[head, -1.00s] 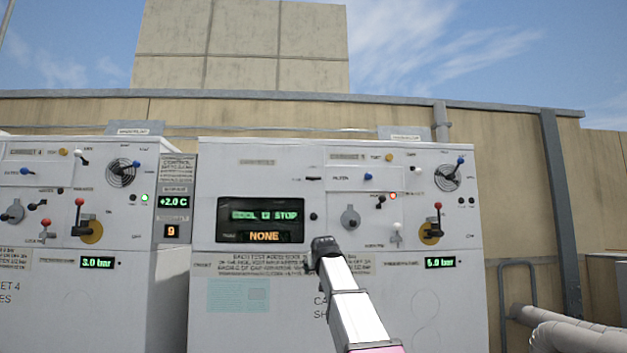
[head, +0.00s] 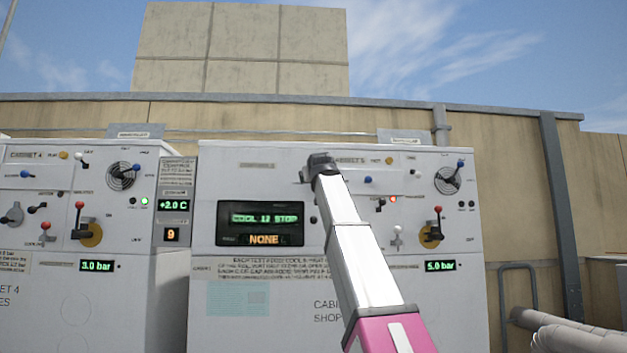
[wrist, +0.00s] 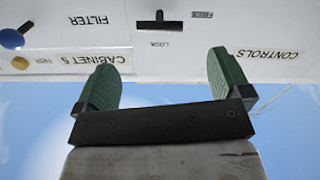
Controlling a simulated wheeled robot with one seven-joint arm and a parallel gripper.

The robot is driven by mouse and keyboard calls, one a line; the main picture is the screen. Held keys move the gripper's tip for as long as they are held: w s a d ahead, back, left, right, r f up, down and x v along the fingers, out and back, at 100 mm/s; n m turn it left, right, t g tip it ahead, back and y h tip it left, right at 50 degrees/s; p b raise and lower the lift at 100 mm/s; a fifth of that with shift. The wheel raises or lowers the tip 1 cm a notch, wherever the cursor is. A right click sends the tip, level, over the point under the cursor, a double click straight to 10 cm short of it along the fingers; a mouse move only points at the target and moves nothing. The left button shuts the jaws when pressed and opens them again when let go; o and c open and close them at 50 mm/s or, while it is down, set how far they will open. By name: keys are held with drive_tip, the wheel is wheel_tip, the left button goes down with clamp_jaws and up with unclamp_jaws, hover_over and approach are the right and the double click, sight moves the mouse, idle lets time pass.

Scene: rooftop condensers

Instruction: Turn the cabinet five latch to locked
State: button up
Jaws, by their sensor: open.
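The cabinet five panel is white, with a CABINET 5 label (wrist: 92,60) upside down in the wrist view. A small black T-shaped handle (wrist: 160,22), probably the latch, sits on the panel there, between the FILTER and CONTROLS labels. The lettering beside it is hard to read, so its setting is unclear. My gripper (wrist: 163,58) is open and empty, its two green fingers apart. The handle lies beyond the fingertips, roughly in line with the gap, apart from them. In the head view my gripper (head: 320,165) is at the panel's upper middle and hides the handle.
A display (head: 260,222) reads NONE on its lower line. Right of my arm are a red-knobbed lever (head: 437,222), a fan dial (head: 448,180) and a white lever (head: 397,236). Cabinet four (head: 40,290) stands left.

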drive_tip(key=w, duration=1)
drive_tip(key=c, duration=0.8)
